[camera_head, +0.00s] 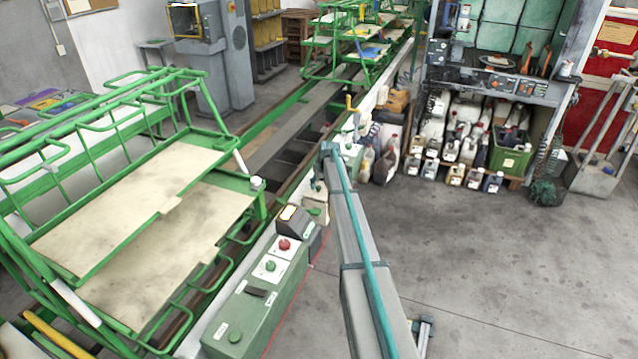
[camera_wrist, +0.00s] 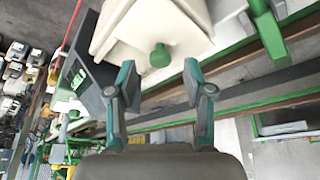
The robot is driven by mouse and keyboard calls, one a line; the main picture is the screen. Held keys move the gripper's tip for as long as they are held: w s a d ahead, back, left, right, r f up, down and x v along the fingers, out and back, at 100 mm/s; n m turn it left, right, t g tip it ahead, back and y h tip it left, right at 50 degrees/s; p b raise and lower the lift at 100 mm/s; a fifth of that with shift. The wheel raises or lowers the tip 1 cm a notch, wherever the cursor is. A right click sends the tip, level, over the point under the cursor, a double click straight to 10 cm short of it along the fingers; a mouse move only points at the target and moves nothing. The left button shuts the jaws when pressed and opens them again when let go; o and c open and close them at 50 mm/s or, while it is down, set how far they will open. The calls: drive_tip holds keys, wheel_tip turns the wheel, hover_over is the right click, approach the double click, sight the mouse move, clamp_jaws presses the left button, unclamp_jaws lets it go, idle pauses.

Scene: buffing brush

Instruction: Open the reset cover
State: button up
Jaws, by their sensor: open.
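A cream, box-like housing (camera_wrist: 185,22) with a round green knob or button (camera_wrist: 159,56) fills the upper middle of the wrist view. It also shows as a small cream box (camera_head: 315,208) at the far end of the control panel in the head view. No readable label shows which part is the reset cover. My gripper (camera_wrist: 160,78) is open and empty. Its two teal fingertips lie either side of and just below the green knob in the picture; no contact is visible. In the head view my arm largely hides the gripper.
The green control box (camera_head: 240,315) carries a red button (camera_head: 284,244) and green buttons. A dark angled box (camera_head: 293,219) stands beside the cream box. Green-framed racks (camera_head: 150,215) stand left. Jugs (camera_head: 465,150) line the shelf at the back right. The floor at right is clear.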

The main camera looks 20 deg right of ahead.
drive_tip(key=shift+x, duration=0.95)
clamp_jaws()
